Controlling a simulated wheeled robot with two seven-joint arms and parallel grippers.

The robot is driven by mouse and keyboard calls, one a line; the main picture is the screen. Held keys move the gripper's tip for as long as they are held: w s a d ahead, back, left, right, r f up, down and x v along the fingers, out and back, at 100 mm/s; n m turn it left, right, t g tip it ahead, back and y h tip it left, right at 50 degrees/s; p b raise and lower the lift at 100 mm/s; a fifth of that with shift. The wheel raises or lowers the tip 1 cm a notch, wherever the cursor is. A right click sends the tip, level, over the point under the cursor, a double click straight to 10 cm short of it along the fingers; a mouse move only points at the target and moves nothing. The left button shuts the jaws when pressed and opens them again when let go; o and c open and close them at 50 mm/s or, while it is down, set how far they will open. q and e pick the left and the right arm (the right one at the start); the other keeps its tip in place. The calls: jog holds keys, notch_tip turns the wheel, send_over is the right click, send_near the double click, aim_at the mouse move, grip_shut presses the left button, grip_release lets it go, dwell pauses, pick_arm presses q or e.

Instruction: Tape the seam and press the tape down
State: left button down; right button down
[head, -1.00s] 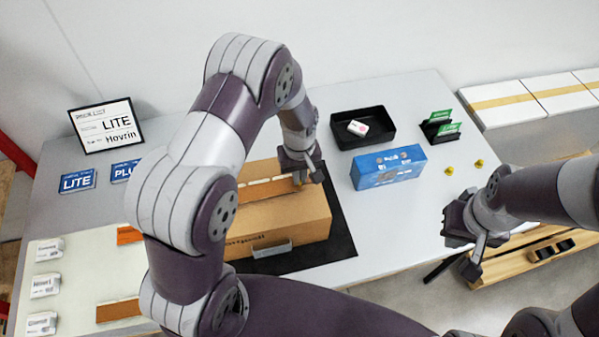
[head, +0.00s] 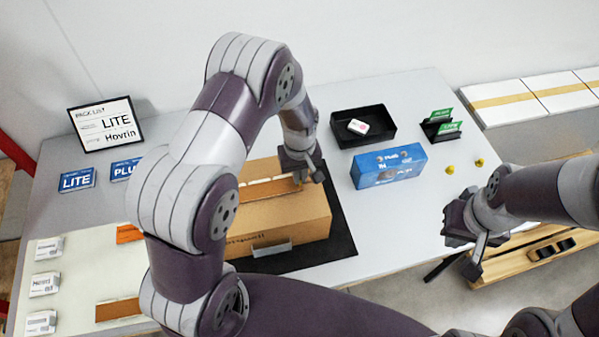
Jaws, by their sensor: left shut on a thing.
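A brown cardboard box (head: 290,215) lies on a black mat (head: 343,232). A darker brown strip with pale marks runs along its top seam (head: 262,190). My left gripper (head: 300,182) points down at the right part of the seam. It is shut on a small yellowish thing, mostly hidden by the fingers. I cannot tell whether this thing touches the box. My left arm hides the left end of the box. My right gripper (head: 468,245) hangs beyond the table's right edge, away from the box; its finger gap is not clear.
Behind the box are a black tray (head: 345,141) with a white item, a blue box (head: 388,178) and a black holder with green cards (head: 441,130). Two yellow knobs (head: 449,170) stand at the right. A sign (head: 104,125) and small white boxes (head: 45,284) are at the left.

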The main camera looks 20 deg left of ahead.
pick_arm(q)
jog(key=c, duration=1.2)
grip_release()
notch_tip(320, 180, up, 7)
jog(key=p, duration=0.6)
